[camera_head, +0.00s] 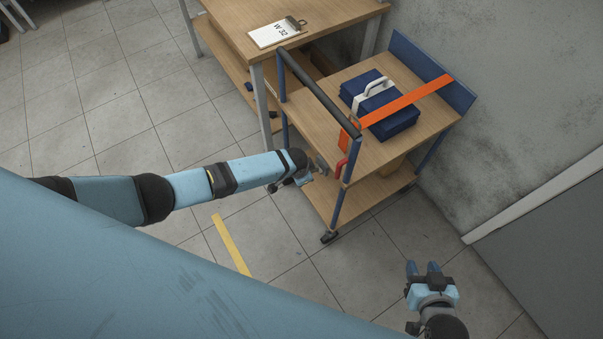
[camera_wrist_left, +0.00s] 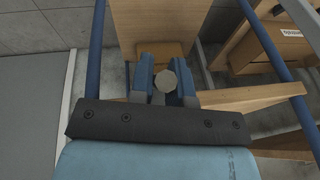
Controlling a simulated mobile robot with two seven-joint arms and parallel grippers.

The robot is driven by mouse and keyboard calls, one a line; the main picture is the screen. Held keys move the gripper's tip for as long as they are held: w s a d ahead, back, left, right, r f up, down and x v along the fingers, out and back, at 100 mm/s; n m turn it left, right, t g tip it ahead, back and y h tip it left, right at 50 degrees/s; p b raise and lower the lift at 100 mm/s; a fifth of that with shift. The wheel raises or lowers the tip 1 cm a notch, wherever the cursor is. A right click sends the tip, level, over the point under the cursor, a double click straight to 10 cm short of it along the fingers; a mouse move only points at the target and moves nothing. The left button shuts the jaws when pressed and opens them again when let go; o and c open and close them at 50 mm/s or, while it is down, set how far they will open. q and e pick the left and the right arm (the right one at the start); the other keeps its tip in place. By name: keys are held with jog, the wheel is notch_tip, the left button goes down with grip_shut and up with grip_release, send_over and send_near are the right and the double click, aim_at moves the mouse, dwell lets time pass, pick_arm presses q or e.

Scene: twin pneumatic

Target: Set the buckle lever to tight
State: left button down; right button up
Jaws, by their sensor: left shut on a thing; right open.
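A red lever (camera_head: 341,168) hangs at the near side of the cart, below the end of the orange strap (camera_head: 405,102). The strap runs over a blue case (camera_head: 388,110) with a pale handle. My left gripper (camera_head: 318,164) is at the cart's near post, just left of the red lever. In the left wrist view its fingers (camera_wrist_left: 166,84) are shut around a pale, round, knob-like piece (camera_wrist_left: 166,80). I cannot tell whether this piece belongs to the buckle. My right gripper (camera_head: 424,268) is open and empty, over the floor right of the cart.
The wooden cart (camera_head: 440,118) has blue posts, a dark push bar (camera_head: 318,92) and a lower shelf. A wooden table (camera_head: 235,28) with a clipboard (camera_head: 277,32) stands behind it. A wall rises at the right. Tiled floor is free at the left.

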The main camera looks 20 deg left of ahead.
pick_arm(q)
jog(key=shift+a, duration=0.1)
jog(key=c, duration=1.1)
grip_release()
jog(key=p+v, duration=0.1)
jog(key=v, duration=1.2)
jog(key=shift+r, duration=0.4)
jog(key=shift+s, duration=0.15)
